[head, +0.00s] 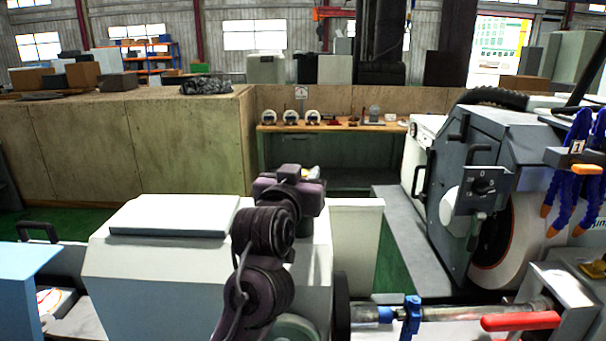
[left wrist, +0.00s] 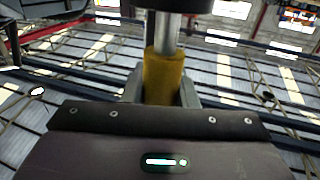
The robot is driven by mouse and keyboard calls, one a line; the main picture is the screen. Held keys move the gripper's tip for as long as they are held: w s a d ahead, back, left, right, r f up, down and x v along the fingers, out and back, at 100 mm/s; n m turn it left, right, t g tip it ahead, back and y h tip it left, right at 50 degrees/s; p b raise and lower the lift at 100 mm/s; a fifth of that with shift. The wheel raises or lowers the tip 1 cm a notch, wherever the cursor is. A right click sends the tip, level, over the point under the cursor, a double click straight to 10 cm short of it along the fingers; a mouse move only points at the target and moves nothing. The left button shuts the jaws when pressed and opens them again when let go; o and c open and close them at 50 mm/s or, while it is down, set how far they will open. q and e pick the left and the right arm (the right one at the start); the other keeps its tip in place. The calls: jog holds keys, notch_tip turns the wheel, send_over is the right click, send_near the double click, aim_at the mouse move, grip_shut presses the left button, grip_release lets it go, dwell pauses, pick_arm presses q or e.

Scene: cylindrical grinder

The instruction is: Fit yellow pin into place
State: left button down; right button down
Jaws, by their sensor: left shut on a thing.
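In the left wrist view the yellow pin (left wrist: 163,76) stands between the two grey fingers of my left gripper (left wrist: 161,92), which is shut on it. A bare metal shaft (left wrist: 167,36) runs on from the pin's far end to a dark round part (left wrist: 172,4) at the top edge. I cannot tell whether the dark part belongs to the pin or is a separate thing. In the head view my left arm rises in the middle, with the left gripper (head: 300,172) above the white machine housing (head: 160,240). The pin cannot be made out clearly there. My right gripper is not in view.
The grinder's grey wheel housing (head: 480,150) stands on the right, with blue hoses (head: 580,160) beside it. A shaft with a blue clamp (head: 411,314) and a red handle (head: 520,321) lies at the lower right. A wooden bench (head: 340,126) stands behind.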

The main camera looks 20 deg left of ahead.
pick_arm(q)
jog(key=shift+f+b, duration=0.75)
jog(key=shift+f, duration=0.45)
jog(key=c, duration=1.1)
grip_release()
jog(key=shift+s, duration=0.1)
jog(key=shift+s, duration=0.3)
jog(key=shift+s+b, duration=0.65)
jog(key=shift+s, duration=2.9)
